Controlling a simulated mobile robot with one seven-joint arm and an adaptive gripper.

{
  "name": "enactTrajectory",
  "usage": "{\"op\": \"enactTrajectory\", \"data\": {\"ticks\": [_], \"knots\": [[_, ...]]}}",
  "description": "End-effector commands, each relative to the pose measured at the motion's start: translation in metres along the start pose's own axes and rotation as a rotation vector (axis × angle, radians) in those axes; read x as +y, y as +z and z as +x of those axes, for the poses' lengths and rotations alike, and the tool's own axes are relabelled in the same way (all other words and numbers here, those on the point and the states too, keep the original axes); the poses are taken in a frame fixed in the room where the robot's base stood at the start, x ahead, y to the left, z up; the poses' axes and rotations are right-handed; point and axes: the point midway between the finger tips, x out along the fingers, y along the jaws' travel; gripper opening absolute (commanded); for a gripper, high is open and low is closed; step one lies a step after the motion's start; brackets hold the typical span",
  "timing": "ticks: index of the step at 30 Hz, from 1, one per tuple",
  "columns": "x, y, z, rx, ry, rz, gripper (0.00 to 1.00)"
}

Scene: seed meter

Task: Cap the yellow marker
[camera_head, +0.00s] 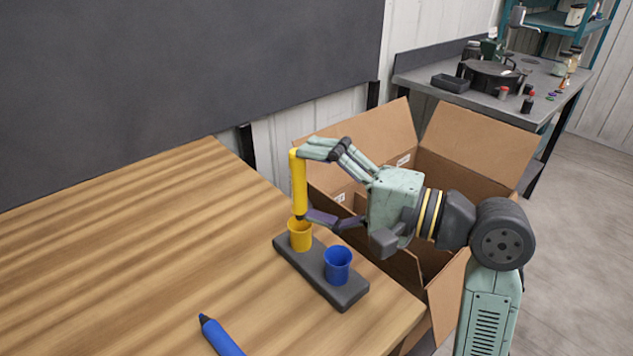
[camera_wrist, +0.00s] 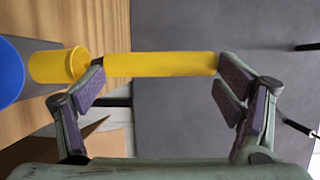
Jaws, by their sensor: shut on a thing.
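The yellow marker (camera_head: 298,182) is upright, dark tip down, directly over the yellow cap (camera_head: 300,236) in the head view. In the wrist view the yellow marker (camera_wrist: 160,64) lies lengthwise between the fingers, its tip end close to the yellow cap (camera_wrist: 60,65). My gripper (camera_head: 306,184) is shut on the marker, one finger near its top end and one near its tip. The tip is at the cap's mouth; I cannot tell whether it touches or is slightly inside. The cap sits in a dark holder (camera_head: 345,297) on the table.
A blue cap (camera_head: 337,265) stands beside the yellow one in the holder. A blue marker (camera_head: 220,336) lies on the wooden table (camera_head: 140,250) near the front. An open cardboard box (camera_head: 465,160) is beyond the table's right edge. The left of the table is clear.

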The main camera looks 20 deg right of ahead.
Motion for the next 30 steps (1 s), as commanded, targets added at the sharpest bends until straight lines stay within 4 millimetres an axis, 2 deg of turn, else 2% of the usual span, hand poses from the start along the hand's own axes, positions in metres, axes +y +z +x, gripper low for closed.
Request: {"op": "enactTrajectory", "data": {"ticks": [17, 30], "knots": [[0.011, 0.0, 0.001, 0.0, -0.002, 0.0, 0.6], [0.013, 0.0, 0.001, 0.0, -0.001, 0.0, 0.6]]}}
